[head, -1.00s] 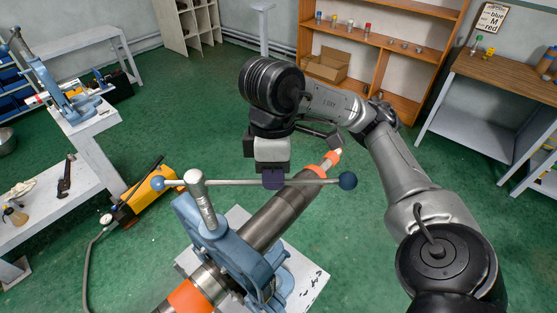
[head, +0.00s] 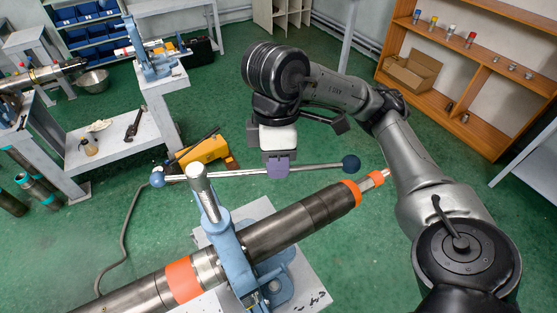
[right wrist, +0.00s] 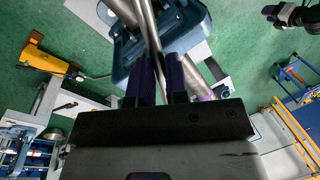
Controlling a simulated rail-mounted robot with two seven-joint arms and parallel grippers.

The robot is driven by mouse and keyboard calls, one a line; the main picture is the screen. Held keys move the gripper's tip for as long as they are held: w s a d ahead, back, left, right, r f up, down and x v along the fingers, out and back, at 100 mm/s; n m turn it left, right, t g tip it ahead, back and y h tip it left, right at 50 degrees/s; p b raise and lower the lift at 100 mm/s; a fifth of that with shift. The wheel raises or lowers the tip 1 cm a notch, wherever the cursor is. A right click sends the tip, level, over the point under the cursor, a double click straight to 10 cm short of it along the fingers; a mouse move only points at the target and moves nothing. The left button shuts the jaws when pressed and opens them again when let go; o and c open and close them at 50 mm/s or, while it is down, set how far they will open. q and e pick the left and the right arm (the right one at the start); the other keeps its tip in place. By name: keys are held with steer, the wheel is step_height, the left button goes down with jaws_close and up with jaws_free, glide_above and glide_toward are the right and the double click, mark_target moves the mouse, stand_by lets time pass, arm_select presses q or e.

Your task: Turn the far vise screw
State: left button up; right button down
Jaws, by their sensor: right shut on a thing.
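A blue pipe vise (head: 232,255) stands in front of me, clamped over a dark steel pipe (head: 285,226) with orange bands. My right gripper (head: 278,170) is shut on the bar, right of the screw. In the right wrist view the bar (right wrist: 150,35) runs between the gripper's purple fingers (right wrist: 160,80). A second blue vise (head: 150,58) stands on a bench at the back left, out of reach of the gripper. My left gripper is not in view.
A yellow pump (head: 207,152) with a hose lies on the green floor behind the vise. A white bench (head: 112,150) holds a wrench (head: 134,124). Wooden shelves (head: 480,80) stand at the back right. Floor between them is open.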

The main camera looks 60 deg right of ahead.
steer(key=shift+f, duration=0.25)
steer(key=c, duration=1.1)
jaws_free()
steer(key=shift+r, duration=0.1)
steer(key=shift+r, duration=0.15)
steer(key=shift+w+d+r+p, duration=0.35)
steer(key=shift+r+p, duration=0.75)
steer(key=shift+r, duration=1.15)
steer(key=shift+w+d+r+p, duration=0.3)
steer(key=shift+r+p, duration=0.8)
steer(key=shift+r, duration=1.1)
steer(key=shift+w+d+r+p, duration=0.15)
steer(key=shift+d+r+p, duration=0.35)
steer(key=shift+r+p, duration=1.2)
steer(key=shift+r+b, duration=0.5)
steer(key=shift+b, duration=0.15)
